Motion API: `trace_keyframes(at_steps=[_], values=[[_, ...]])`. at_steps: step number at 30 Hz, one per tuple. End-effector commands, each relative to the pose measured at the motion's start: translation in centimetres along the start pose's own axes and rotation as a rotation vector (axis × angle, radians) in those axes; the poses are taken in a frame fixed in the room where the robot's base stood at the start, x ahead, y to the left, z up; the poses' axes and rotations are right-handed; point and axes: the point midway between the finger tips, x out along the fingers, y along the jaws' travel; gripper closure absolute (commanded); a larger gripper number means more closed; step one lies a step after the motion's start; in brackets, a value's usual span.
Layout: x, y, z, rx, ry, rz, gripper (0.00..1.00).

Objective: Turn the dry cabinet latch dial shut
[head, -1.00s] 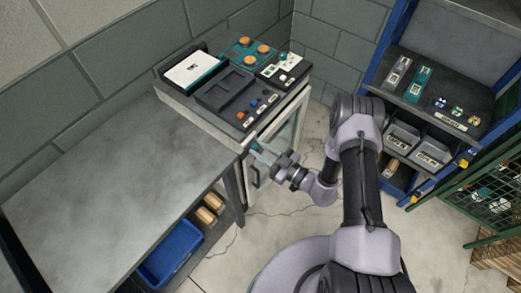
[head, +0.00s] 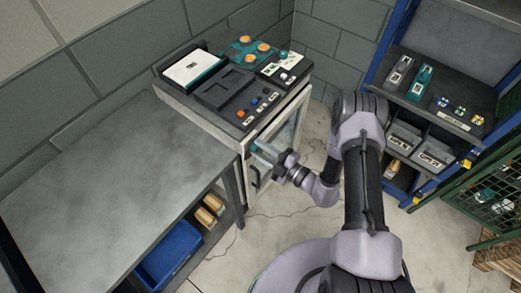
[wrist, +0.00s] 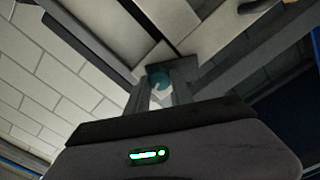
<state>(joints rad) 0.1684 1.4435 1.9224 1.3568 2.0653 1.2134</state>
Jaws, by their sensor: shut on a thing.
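The dry cabinet (head: 246,140) stands against the back wall, with a pale frame and a glass door (head: 284,132) on its front. My gripper (head: 260,151) reaches to the upper front of the cabinet, near the door's left edge. In the wrist view the latch dial (wrist: 158,74) shows as a round teal piece between my fingertips. My gripper (wrist: 160,96) is shut on it there. In the head view the dial is mostly hidden by the gripper. I cannot read the dial's angle or tell whether it is latched.
A grey workbench (head: 110,185) stands left of the cabinet, with a blue bin (head: 170,253) beneath. A white-topped box (head: 194,66) and orange-knobbed teal plate (head: 243,50) sit on the cabinet. A blue shelf rack (head: 377,62) and green mesh cage (head: 497,195) stand right.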

Motion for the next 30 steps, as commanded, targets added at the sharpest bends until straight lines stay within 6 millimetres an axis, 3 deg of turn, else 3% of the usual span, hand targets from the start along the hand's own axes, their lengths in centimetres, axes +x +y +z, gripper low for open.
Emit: trace_keyframes(at_steps=[15,30], values=[[-0.03,-0.17,0.03,-0.407,0.0,-0.001,1.0],[-0.03,-0.17,0.03,-0.55,0.0,-0.001,1.0]])
